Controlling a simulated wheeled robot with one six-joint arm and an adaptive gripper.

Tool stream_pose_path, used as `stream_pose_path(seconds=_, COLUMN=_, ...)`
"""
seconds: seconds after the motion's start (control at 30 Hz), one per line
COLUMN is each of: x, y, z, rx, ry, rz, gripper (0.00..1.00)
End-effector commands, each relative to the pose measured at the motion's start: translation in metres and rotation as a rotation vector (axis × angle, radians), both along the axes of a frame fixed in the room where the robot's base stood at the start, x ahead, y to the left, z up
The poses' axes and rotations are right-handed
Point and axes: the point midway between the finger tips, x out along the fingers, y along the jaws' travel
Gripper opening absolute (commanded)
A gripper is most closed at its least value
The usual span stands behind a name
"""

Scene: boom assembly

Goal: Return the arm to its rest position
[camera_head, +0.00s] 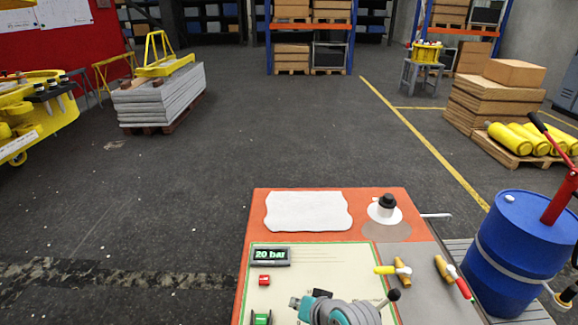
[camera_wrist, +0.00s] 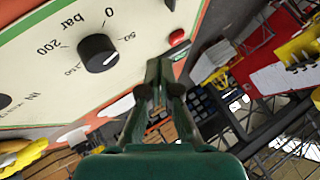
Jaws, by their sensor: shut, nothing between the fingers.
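My gripper (camera_wrist: 156,88) shows in the wrist view with its dark green fingers together and nothing between them. Its fingertips overlap the edge of a cream control panel (camera_wrist: 40,95) in that view; I cannot tell how far off the panel is. The panel carries a black knob (camera_wrist: 98,53) with a bar scale and a small red button (camera_wrist: 177,38). In the head view, my grey and teal arm (camera_head: 348,314) shows at the bottom edge, over the lower part of the panel. It hides part of the panel there.
The orange bench (camera_head: 246,226) bears a display (camera_head: 270,256) reading 20 bar, a white cloth (camera_head: 308,211) and yellow valves (camera_head: 402,271). A blue drum (camera_head: 522,245) with a red-handled pump stands at right. Pallets, boxes and shelves stand farther back. The middle floor is clear.

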Motion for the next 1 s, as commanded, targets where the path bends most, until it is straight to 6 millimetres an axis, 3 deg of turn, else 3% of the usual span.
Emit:
stream_pose_path(seconds=0.37, x=-0.022, y=-0.016, z=-0.026, rx=-0.012, ry=-0.040, rz=-0.031, gripper=0.00)
stream_pose_path(seconds=0.57, x=-0.043, y=-0.031, z=-0.046, rx=-0.028, ry=-0.079, rz=-0.059, gripper=0.00)
stream_pose_path(seconds=0.77, x=-0.081, y=-0.054, z=-0.072, rx=-0.060, ry=-0.139, rz=-0.099, gripper=0.00)
stream_pose_path(seconds=1.0, x=-0.140, y=-0.086, z=-0.091, rx=-0.120, ry=-0.230, rz=-0.145, gripper=0.00)
